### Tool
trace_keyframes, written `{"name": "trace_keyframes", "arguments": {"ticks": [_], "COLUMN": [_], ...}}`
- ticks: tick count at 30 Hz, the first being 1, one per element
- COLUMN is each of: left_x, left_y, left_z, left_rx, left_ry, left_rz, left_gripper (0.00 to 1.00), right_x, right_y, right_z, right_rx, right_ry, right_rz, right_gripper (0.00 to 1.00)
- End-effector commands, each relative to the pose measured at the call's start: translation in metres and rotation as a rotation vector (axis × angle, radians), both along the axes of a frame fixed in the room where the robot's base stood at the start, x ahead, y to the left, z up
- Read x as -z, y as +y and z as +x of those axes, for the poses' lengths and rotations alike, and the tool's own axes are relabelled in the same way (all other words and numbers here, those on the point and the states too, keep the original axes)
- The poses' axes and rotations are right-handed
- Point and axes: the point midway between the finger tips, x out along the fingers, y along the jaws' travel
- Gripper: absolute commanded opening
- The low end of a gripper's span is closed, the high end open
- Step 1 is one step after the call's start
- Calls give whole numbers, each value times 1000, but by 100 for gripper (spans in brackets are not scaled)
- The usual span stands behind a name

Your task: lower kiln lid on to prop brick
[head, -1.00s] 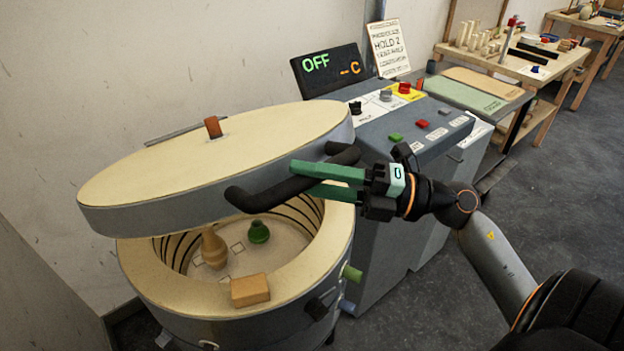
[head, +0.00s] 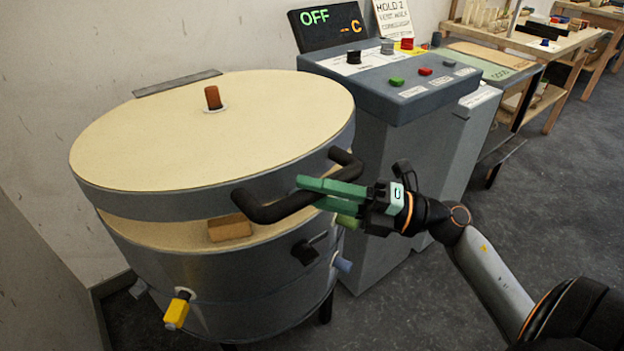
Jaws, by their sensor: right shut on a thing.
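The round kiln lid (head: 190,140), cream on top with a grey rim, sits low over the grey kiln body (head: 210,270), tilted slightly with a narrow gap at the front. The tan prop brick (head: 230,228) lies on the kiln's front rim, its top close under the lid's edge. I cannot tell whether they touch. My right gripper (head: 318,190) is shut on the lid's black handle (head: 270,208) at the front right. The kiln's inside is hidden by the lid. My left gripper is not in view.
A grey control cabinet (head: 385,80) with a display reading OFF (head: 328,25) stands right behind the kiln. A yellow peg (head: 177,310) and a black latch (head: 308,250) stick out from the kiln's front. Workbenches (head: 545,50) stand at the back right. The floor at right is clear.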

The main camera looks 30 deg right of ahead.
Motion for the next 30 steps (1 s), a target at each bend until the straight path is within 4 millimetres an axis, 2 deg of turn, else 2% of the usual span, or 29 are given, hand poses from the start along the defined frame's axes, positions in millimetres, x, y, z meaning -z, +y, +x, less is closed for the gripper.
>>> {"name": "trace_keyframes", "arguments": {"ticks": [1,4,16,17,18,24,30], "left_x": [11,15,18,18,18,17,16], "left_y": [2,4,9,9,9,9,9], "left_z": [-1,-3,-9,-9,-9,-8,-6], "left_rx": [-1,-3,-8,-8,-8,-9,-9], "left_ry": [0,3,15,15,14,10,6], "left_rz": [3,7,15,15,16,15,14], "left_gripper": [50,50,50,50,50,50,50], "right_x": [16,25,26,26,26,26,25], "right_y": [-1,-1,-1,-1,-1,-1,-1], "right_z": [-1,-2,-3,-3,-4,-4,-4], "right_rx": [3,3,3,3,2,2,2], "right_ry": [6,4,1,1,1,0,0], "right_rz": [1,0,1,1,1,1,1], "right_gripper": [0,0,0,34,38,60,62]}}
